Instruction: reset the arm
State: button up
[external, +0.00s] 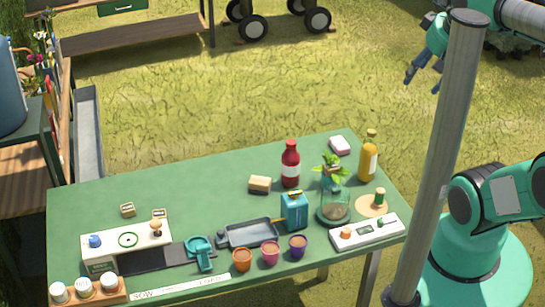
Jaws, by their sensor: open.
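My gripper (422,68) is at the upper right in the external view, high above the grass and partly behind a grey pole. Its fingers are apart and nothing is between them. It is clear of the green table (205,200), which stands lower left of it. My teal arm comes in from the right edge, and part of it is out of the picture.
A grey pole (440,160) stands close to my arm. The table holds a red bottle (290,165), a yellow bottle (367,158), a glass jar with a plant (333,205), a blue carton (294,211) and several small pots. Its back left is clear.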

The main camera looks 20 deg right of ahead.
notch_tip(320, 180, down, 7)
jog(key=b, duration=0.7)
jog(key=shift+f, duration=0.15)
